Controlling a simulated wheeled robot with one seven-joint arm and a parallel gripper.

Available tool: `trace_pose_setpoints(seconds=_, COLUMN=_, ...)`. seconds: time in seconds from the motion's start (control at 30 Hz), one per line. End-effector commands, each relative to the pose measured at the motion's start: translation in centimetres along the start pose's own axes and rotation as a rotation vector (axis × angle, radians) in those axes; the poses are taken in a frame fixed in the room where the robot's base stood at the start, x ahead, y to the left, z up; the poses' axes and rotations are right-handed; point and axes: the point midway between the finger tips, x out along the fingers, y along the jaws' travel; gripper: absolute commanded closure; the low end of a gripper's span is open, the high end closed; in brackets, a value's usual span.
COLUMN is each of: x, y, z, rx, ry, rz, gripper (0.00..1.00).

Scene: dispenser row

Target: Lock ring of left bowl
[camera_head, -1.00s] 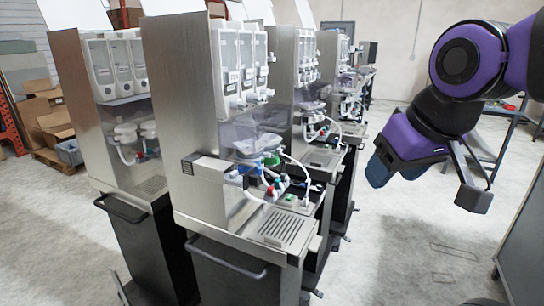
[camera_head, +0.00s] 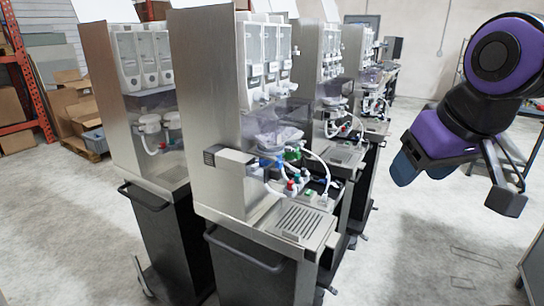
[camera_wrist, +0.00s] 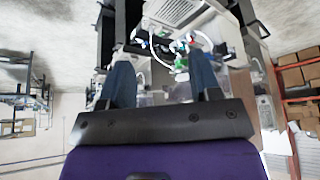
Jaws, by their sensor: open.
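The nearest dispenser (camera_head: 212,110) has a clear bowl area (camera_head: 278,134) on its front below the white panels. Below it are a green part (camera_head: 292,154), a blue part (camera_head: 266,162), red and blue caps and white tubes. I cannot tell which part is the left bowl's lock ring. In the wrist view a green part (camera_wrist: 181,63) shows beyond the fingers, with white tubing around it. My gripper (camera_head: 405,162) is at the right in the head view, apart from the dispensers. In the wrist view its two blue fingers (camera_wrist: 162,82) are spread, with nothing held.
Another dispenser (camera_head: 135,110) stands to the left, and more stand in a row behind. A drip tray (camera_head: 300,222) and a dark handle bar (camera_head: 245,254) jut from the nearest one. Cardboard boxes (camera_head: 75,100) lie at the far left. The floor (camera_head: 420,250) at right is open.

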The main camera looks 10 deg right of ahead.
Motion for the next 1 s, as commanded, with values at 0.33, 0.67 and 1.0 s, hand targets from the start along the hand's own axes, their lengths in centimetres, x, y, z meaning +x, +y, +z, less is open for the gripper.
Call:
trace_pose_setpoints(seconds=0.33, x=1.3, y=-1.0, z=-1.6, rx=0.165, ry=-0.079, rz=-0.061, gripper=0.6)
trace_pose_setpoints(seconds=0.67, x=5.8, y=-3.5, z=-7.4, rx=0.722, ry=-0.321, rz=-0.254, gripper=0.6)
trace_pose_setpoints(seconds=1.0, x=11.5, y=-3.3, z=-14.9, rx=1.327, ry=-0.582, rz=-0.458, gripper=0.6)
